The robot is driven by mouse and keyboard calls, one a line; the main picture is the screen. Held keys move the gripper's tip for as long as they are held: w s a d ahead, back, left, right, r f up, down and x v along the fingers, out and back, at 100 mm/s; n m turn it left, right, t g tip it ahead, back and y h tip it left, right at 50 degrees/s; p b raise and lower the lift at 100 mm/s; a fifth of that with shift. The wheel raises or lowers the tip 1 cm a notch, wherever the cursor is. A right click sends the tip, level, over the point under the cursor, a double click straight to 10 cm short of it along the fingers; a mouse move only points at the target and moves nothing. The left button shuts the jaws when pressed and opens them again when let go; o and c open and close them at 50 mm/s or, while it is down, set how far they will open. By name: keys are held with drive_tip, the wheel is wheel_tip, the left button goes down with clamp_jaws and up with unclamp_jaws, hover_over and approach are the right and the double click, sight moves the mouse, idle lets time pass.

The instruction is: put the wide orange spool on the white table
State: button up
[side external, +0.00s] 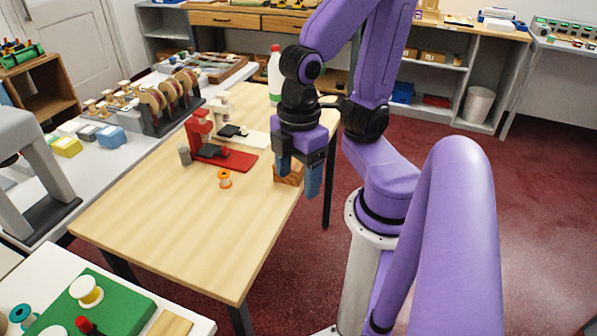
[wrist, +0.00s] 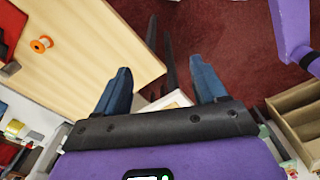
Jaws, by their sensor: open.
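An orange spool (side external: 225,179) stands on the light wooden table, in front of a red stand. It also shows at the upper left of the wrist view (wrist: 41,43). My gripper (side external: 298,178) is open, with blue fingers pointing down, at the table's right edge. It is to the right of the spool and well apart from it. In the wrist view my gripper's fingers (wrist: 160,66) are spread, with no spool between them. A white table (side external: 52,262) stands at the front left, bearing a green mat. Another pale, whitish table (side external: 105,165) runs along the left.
The wooden table (side external: 180,230) is clear at its front. A red stand (side external: 230,158), a grey cylinder (side external: 184,154) and a white bottle (side external: 275,70) stand behind the spool. A wooden block (side external: 290,173) is partly hidden by my gripper.

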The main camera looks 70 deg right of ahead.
drive_tip(key=shift+s, duration=0.2)
drive_tip(key=shift+w, duration=0.1)
drive_tip(key=n+t+h, duration=0.3)
drive_tip(key=n+h, duration=0.1)
drive_tip(key=n, duration=1.1)
hover_over(224, 174)
drive_tip(key=s+a, duration=0.1)
drive_tip(key=s, duration=0.1)
drive_tip(key=f, duration=1.7)
drive_tip(key=shift+a, duration=0.2)
drive_tip(key=shift+a+x, duration=0.1)
drive_tip(key=shift+x, duration=1.6)
drive_tip(key=shift+a+x, duration=0.15)
drive_tip(key=shift+x, duration=1.55)
drive_tip(key=shift+w, duration=0.2)
